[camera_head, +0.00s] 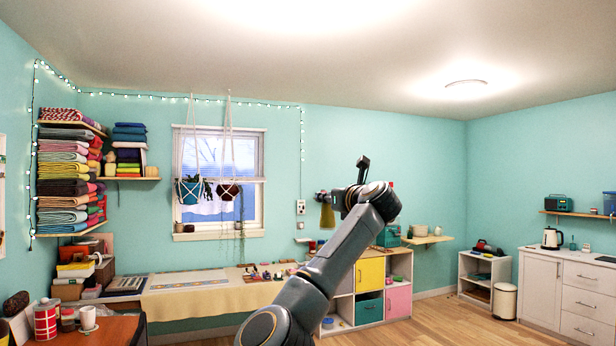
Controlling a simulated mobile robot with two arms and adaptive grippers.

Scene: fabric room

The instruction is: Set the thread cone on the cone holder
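One arm of mine rises from the lower middle, starting a little left of centre, and I take it as the left one. Its gripper (323,196) points left at mid-height and appears shut on an olive-yellow thread cone (327,217). The cone hangs below the fingers, in front of the far wall, wide end down. The fingers are small and partly hidden by the cone's top. I cannot pick out the cone holder with certainty. My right gripper is not in view.
A long cloth-covered table (215,300) with small items stands below the window. A cubby shelf (343,307) with coloured doors is behind my arm. A brown table (115,329) with a mug (88,318) and red tin (45,320) is at lower left.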

